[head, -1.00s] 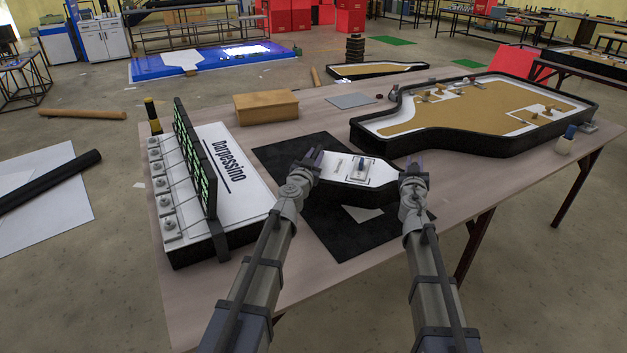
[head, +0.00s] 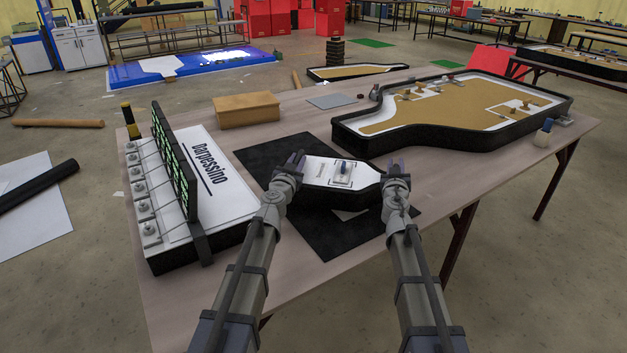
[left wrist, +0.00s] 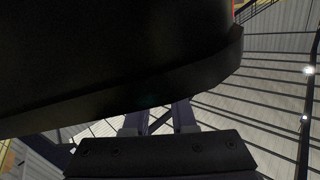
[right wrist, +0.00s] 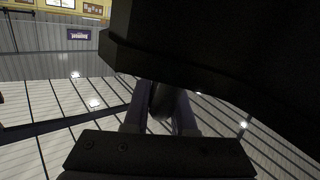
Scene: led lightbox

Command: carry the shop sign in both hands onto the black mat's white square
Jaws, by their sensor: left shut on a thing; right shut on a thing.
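The shop sign (head: 318,170) is a small bottle-shaped board with a white top, black sides and a small fitting on it. My left gripper (head: 292,163) is shut on its left end and my right gripper (head: 397,169) on its right end. Its black body also fills the upper part of the left wrist view (left wrist: 100,60) and right wrist view (right wrist: 220,50). The sign is over the black mat (head: 260,155), and I cannot tell whether it touches it. Only a sliver of the white square (head: 348,215) shows below the sign's near edge; the rest is hidden.
A long lettered sign (head: 210,180) with a green-lit panel (head: 175,160) stands left of the mat. A larger tan-topped lightbox (head: 440,110) lies close by at the right. A wooden box (head: 246,110) and grey plate (head: 332,101) sit behind. The table's front edge is near.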

